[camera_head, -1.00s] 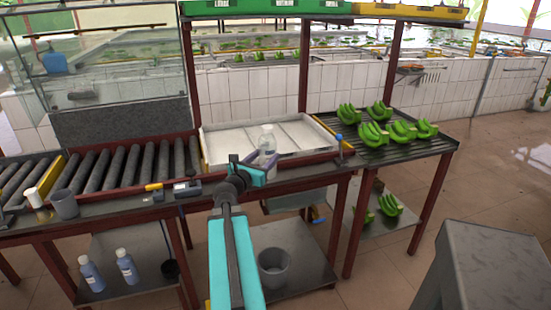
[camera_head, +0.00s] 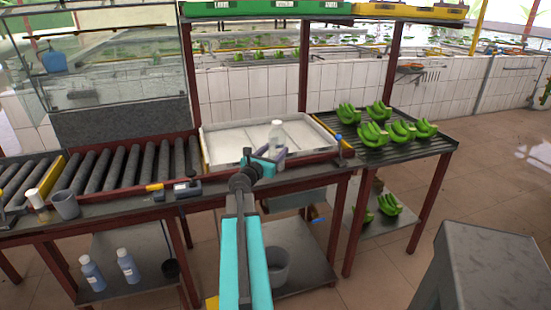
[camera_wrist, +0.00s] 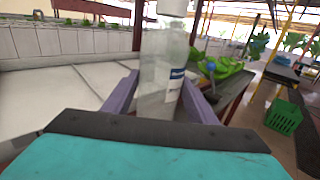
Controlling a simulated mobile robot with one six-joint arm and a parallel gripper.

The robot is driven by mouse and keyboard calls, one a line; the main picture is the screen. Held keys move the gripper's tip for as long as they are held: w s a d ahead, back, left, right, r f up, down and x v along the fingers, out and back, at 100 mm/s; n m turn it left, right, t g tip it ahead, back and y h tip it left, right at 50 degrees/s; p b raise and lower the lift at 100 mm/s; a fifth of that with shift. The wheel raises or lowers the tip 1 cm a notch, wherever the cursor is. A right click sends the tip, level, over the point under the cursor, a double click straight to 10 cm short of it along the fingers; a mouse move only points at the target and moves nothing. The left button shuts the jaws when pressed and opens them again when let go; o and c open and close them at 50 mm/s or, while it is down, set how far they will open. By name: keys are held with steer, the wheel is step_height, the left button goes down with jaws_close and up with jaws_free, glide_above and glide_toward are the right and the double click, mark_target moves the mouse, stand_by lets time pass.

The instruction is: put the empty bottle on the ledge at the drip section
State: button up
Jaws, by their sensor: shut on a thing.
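A clear bottle with a white cap and a small label (camera_head: 277,136) stands upright in my gripper (camera_head: 270,159), over the front part of the white tray section. In the wrist view the bottle (camera_wrist: 162,75) sits between the two purple fingers of my gripper (camera_wrist: 160,92), which are shut on it. It looks empty. The ledge (camera_head: 220,174) runs along the front of the bench; a white-capped bottle (camera_head: 36,203) and a grey cup (camera_head: 65,205) stand on its left part. I cannot tell whether the held bottle touches anything below.
The white tray (camera_head: 225,143) is otherwise bare. Green banana bunches (camera_head: 375,134) lie on the slatted table at right. A dark tool (camera_head: 187,189) lies on the ledge left of my arm. Blue-labelled bottles (camera_head: 92,273) and a grey bucket (camera_head: 277,265) stand on the lower shelf.

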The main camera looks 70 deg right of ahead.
steer(key=shift+f, duration=1.7)
steer(key=shift+f, duration=0.15)
steer(key=o, duration=1.1)
steer(key=shift+r, duration=0.2)
steer(key=a, duration=0.6)
steer(key=w+a, duration=0.1)
steer(key=a, duration=0.3)
steer(key=a+p, duration=0.1)
steer(key=p, duration=0.4)
steer(key=shift+w+a, duration=0.15)
steer(key=shift+w, duration=0.05)
steer(key=shift+a+f+p, duration=0.1)
steer(key=shift+a+p, duration=0.1)
steer(key=shift+p, duration=0.4)
